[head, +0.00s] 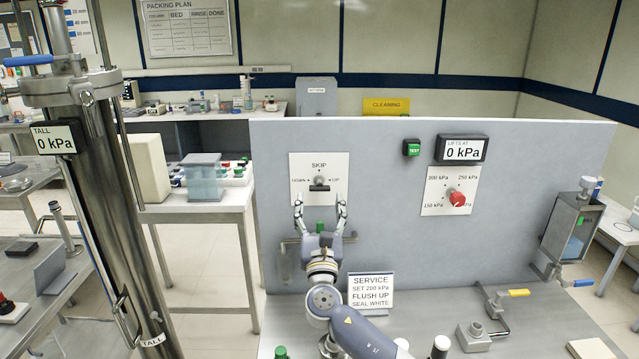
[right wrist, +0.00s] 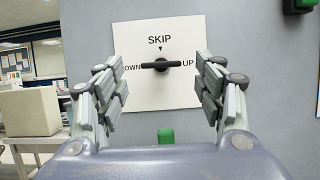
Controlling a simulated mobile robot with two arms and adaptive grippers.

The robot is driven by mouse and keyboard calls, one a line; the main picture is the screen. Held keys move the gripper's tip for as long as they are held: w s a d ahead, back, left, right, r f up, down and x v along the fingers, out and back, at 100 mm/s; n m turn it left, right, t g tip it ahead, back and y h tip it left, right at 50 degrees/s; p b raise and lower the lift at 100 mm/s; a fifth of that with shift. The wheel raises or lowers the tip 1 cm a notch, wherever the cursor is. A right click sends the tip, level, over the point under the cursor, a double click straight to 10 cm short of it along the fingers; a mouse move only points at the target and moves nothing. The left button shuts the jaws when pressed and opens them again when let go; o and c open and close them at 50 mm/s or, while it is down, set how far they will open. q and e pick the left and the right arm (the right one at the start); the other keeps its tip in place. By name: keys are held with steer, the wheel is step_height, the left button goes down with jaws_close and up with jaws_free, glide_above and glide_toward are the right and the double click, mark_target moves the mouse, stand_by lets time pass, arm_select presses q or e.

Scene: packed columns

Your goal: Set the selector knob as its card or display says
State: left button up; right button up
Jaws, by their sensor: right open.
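The selector knob (head: 319,182) sits on a white plate on the grey panel, marked SKIP at top, DOWN at left and UP at right. In the right wrist view the knob (right wrist: 161,65) has a dark, horizontal bar handle; I cannot tell which end is its pointer. The service card (head: 371,290) stands below the panel and reads SET 200 kPa, FLUSH UP, SEAL WHITE. My right gripper (head: 320,203) is open and empty, facing the plate. In the wrist view its fingers stand either side of the knob, apart from it. My left gripper is not in view.
A red dial (head: 457,199) with kPa marks, a 0 kPa display (head: 462,149) and a green TEST button (head: 412,148) are right of the plate. A tall steel column (head: 115,200) stands at left. Valves (head: 500,300) and a tank (head: 570,228) are at right.

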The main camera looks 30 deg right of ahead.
mark_target(319, 187)
steer(key=x, duration=0.2)
steer(key=p+x, duration=0.1)
steer(key=x, duration=0.1)
steer(key=shift+w+d, duration=0.3)
steer(key=shift+w, duration=0.1)
steer(key=shift+w+d+r, duration=0.15)
steer(key=shift+w+d, duration=0.1)
steer(key=shift+w, duration=0.2)
steer(key=shift+c, duration=0.5)
steer(key=c, duration=0.9)
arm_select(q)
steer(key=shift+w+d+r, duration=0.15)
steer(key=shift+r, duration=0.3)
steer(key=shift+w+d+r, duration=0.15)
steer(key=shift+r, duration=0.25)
arm_select(e)
steer(key=shift+c, duration=0.4)
